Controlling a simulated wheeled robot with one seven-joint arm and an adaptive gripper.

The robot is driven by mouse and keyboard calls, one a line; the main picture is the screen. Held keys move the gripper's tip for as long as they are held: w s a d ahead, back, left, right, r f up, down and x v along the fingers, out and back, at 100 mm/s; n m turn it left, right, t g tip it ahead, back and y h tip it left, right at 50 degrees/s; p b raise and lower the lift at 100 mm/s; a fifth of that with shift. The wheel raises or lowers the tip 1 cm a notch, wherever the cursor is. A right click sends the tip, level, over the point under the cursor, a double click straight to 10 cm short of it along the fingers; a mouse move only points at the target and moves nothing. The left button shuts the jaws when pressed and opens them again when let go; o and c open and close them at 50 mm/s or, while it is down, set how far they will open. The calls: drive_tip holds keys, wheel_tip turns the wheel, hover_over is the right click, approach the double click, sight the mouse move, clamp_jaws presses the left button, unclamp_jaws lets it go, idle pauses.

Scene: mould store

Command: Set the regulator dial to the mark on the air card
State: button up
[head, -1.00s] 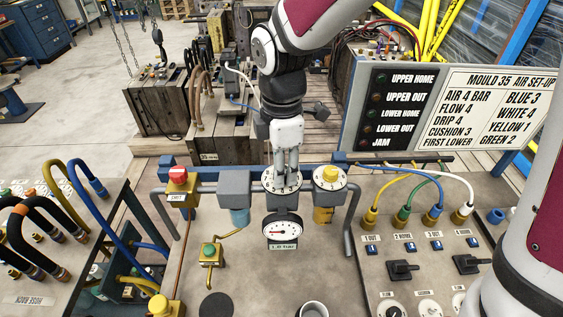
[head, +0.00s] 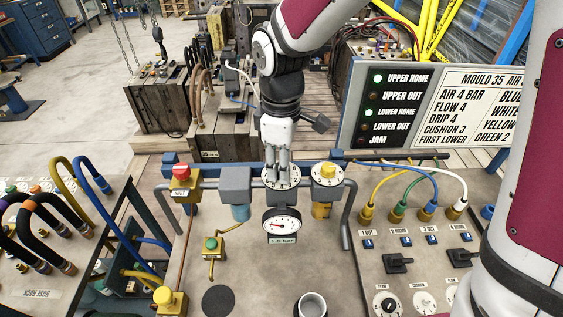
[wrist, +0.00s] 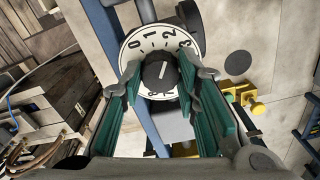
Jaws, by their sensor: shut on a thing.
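The regulator dial is a white disc with black numerals and a black centre knob; it shows in the wrist view (wrist: 132,53) and, partly covered by my fingers, in the head view (head: 294,183). My gripper (head: 278,172) points down onto it. In the wrist view my gripper (wrist: 160,72) has its green-padded fingers on either side of the black knob (wrist: 157,78), shut on it. The air card (head: 490,105) at the right reads AIR 4 BAR. A round gauge (head: 281,224) hangs below the dial; its small readout is unclear.
A yellow-knobbed dial (head: 327,172) stands close to the right. A grey block (head: 236,182) and a red-capped yellow valve (head: 181,178) stand to the left. A lamp board (head: 388,110) shows green at UPPER HOME and LOWER HOME. Hoses rise at both sides.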

drive_tip(key=m+p, duration=0.1)
drive_tip(key=m, duration=0.5)
drive_tip(key=shift+s+r+m, duration=0.1)
drive_tip(key=shift+m, duration=0.2)
drive_tip(key=m+p, duration=0.2)
drive_tip(key=m, duration=0.2)
drive_tip(key=shift+m, duration=0.4)
drive_tip(key=o, duration=1.2)
wheel_tip(320, 180, up, 12)
drive_tip(key=shift+f, duration=0.1)
